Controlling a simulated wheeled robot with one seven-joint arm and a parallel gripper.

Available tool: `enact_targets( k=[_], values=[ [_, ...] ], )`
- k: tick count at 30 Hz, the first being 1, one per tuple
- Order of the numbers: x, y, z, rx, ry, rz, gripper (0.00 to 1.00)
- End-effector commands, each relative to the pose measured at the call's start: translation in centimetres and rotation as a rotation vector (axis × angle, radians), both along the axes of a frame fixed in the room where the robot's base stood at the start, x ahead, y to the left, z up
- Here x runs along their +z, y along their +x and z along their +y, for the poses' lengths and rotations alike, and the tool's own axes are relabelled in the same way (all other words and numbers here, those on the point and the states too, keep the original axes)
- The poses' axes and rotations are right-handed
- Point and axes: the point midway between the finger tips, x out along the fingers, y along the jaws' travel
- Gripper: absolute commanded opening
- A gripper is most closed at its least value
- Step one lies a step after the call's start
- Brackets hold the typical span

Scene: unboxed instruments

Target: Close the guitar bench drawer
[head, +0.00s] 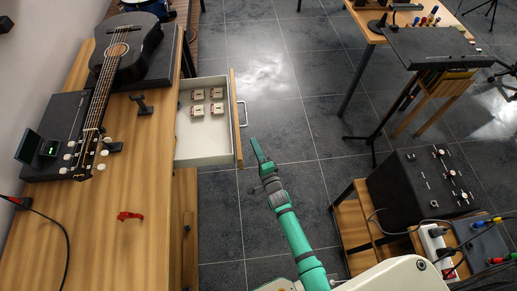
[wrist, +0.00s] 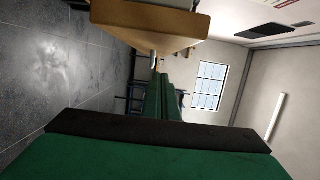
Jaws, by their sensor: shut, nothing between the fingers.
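The guitar bench (head: 135,190) is a wooden bench along the left wall in the head view. Its drawer (head: 207,148) is pulled well out to the right, with a white inside, a wooden front and a metal handle (head: 244,113). Several small white packets (head: 217,93) lie in its far part. My gripper (head: 259,152) is shut and empty, just right of the drawer front's near end, apart from the handle. In the wrist view, a wooden panel (wrist: 150,28), seemingly the drawer front, shows beyond my green fingers (wrist: 161,75). I cannot tell whether they touch.
A black guitar (head: 122,50), a tuner (head: 38,148) and a red clip (head: 130,215) are on the bench top. A black amplifier box (head: 424,187) stands on a low wooden stand at right. The tiled floor (head: 290,70) beyond my gripper is clear.

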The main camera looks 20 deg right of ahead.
Motion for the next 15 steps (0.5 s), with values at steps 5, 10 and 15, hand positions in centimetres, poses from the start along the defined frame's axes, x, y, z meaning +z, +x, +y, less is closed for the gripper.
enact_targets(
  k=[5, 10, 15],
  values=[
    [0.1, 0.6, 2.0, -0.001, 0.003, -0.001, 0.0],
    [0.1, 0.8, 3.0, 0.0, 0.0, -0.001, 0.0],
    [0.1, 0.9, 3.2, 0.0, 0.0, -0.001, 0.0]
  ],
)
